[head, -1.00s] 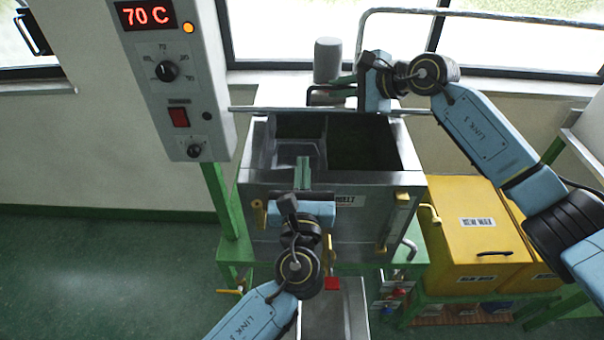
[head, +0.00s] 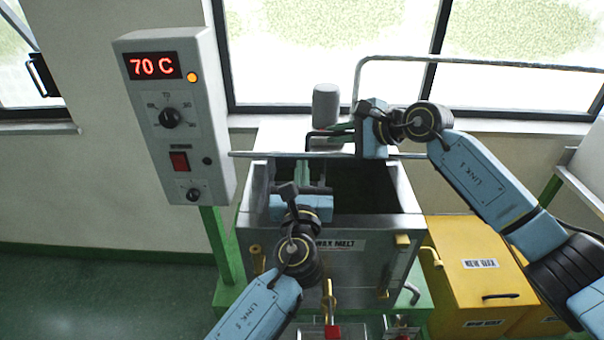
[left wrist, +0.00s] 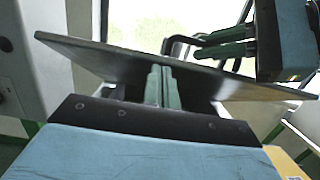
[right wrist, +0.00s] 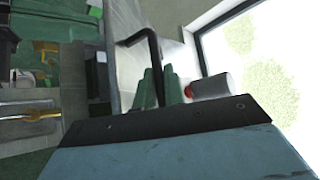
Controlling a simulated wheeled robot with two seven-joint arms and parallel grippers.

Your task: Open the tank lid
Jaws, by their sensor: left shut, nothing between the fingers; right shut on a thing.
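The tank (head: 340,270) is a grey metal box with its dark inside showing. The lid (head: 265,154) is raised and appears nearly edge-on as a thin bar across the back of the opening; in the left wrist view it is a tilted dark plate (left wrist: 110,62). My right gripper (head: 335,129) is shut on the lid's black handle, seen as a bent bar in the right wrist view (right wrist: 153,45). My left gripper (head: 312,166) is shut and empty over the opening, its fingertips close to the lid's underside; contact is unclear.
A control box (head: 180,115) showing 70 C stands left of the tank. A grey cylinder (head: 326,105) stands behind the lid. A metal rail (head: 480,63) runs along the window. Yellow bins (head: 470,265) stand to the right.

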